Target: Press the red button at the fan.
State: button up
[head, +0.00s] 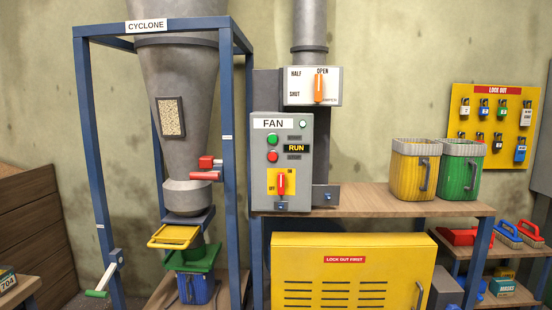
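The grey fan control box (257,185), labelled FAN, stands in the middle of the head view at the left end of a wooden bench. Its round red button (272,156) is on the left of the front face, just below a green button (272,140). Right of the buttons, a small display (296,148) reads RUN. A pale round lamp (303,124) sits at the top right of the face. Below, a red rotary switch (282,184) on a yellow plate stands upright, its handle towards ON. Nothing covers the red button. My gripper is not in view.
A cyclone in a blue frame (230,120) stands left of the box, with red handles (207,175) jutting near it. A damper plate with an orange lever (319,88) is above right. Yellow and green bins (459,175) stand on the bench (365,198). A yellow cabinet (352,250) is below.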

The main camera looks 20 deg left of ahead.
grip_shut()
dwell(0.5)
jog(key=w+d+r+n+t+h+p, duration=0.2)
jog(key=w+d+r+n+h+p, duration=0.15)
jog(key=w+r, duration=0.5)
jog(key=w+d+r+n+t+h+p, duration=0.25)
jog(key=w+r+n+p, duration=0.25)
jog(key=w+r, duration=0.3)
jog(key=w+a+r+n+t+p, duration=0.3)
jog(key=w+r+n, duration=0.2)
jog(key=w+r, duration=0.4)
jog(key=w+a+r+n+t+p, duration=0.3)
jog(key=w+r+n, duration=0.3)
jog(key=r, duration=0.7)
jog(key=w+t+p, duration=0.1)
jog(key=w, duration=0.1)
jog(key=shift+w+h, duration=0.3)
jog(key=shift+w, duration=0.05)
